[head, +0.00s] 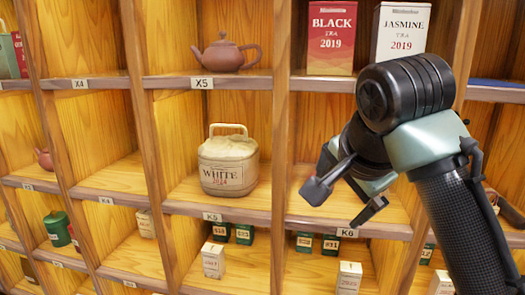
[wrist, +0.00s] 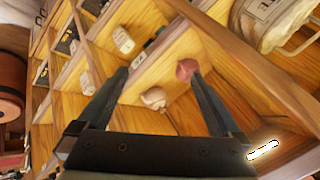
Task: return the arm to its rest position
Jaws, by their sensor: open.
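My gripper (head: 343,203) is at the right of the head view, in front of the compartment labelled K6 (head: 347,232). Its two fingers are apart and nothing is between them. I cannot tell whether the fingertips reach past the shelf's front edge. My dark arm link and pale wrist come in from the lower right. In the wrist view my gripper (wrist: 156,74) also shows open, its fingers pointing towards the shelf's compartments. A small reddish thing (wrist: 187,68) and a small beige thing (wrist: 153,98) show beyond the fingers.
A wooden shelf (head: 283,120) fills the view. Above are a clay teapot (head: 225,54), a red BLACK tea box (head: 331,38) and a white JASMINE box (head: 402,32). Small boxes (head: 213,261) stand below.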

